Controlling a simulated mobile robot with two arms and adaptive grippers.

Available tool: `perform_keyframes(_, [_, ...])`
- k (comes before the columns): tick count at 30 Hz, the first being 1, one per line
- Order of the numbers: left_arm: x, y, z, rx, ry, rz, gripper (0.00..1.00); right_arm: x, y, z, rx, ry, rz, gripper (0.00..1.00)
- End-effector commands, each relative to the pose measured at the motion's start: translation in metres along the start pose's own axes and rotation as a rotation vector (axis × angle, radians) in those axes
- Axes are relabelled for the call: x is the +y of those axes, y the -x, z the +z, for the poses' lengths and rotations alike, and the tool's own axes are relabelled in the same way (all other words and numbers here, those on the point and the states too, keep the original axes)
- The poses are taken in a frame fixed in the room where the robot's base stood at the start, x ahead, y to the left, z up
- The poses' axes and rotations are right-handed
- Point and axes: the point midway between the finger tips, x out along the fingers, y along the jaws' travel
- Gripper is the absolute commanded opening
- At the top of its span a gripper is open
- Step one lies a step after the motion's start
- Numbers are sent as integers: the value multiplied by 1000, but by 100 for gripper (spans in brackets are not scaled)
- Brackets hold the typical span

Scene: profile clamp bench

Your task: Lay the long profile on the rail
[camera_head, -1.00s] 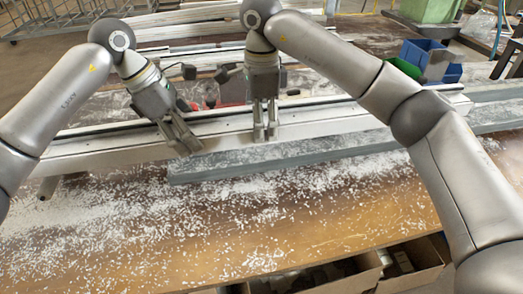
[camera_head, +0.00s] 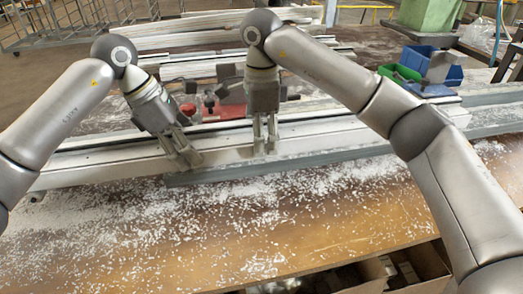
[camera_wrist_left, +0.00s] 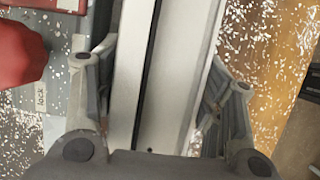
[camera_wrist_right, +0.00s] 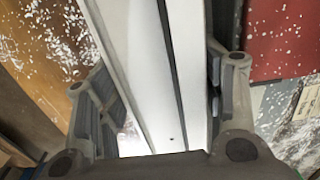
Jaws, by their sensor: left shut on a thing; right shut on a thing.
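The long profile (camera_head: 95,167) is a pale silver bar with a dark slot, running across the bench from left to right. My left gripper (camera_head: 188,158) is shut on it left of centre. My right gripper (camera_head: 265,146) is shut on it further right. The profile lies between the fingers in the left wrist view (camera_wrist_left: 182,85) and the right wrist view (camera_wrist_right: 140,70). The grey rail (camera_head: 285,168) shows as a narrow strip below the profile's near edge. The profile hides most of it here; I cannot tell whether they touch.
Behind the profile, a red piece (camera_head: 226,112) sits near dark clamp handles. A green bin (camera_head: 400,72) and a blue bin (camera_head: 446,74) stand at the back right. More profiles (camera_head: 190,40) lie at the back. White chips cover the wooden bench front (camera_head: 200,225).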

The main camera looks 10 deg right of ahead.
Motion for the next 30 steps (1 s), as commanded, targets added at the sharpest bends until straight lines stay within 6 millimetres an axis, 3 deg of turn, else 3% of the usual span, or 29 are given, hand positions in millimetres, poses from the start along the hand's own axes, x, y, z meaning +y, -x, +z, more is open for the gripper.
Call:
perform_keyframes(5, [1, 0, 0, -2, 0, 2, 0, -1, 1, 0, 0, -2, -4, 0])
perform_keyframes(6, [1, -2, -2, 1, 1, -1, 63, 0, -1, -1, 2, -2, -1, 63])
perform_keyframes(11, [1, -2, -2, 1, 2, 1, 84, -1, 0, 0, 1, -2, -2, 84])
perform_keyframes(25, [4, 5, 0, -4, 2, 13, 84, -2, 2, 0, -3, -5, -10, 84])
perform_keyframes(30, [3, 22, 0, -5, 3, 16, 84, -3, 3, 0, -3, -5, -12, 84])
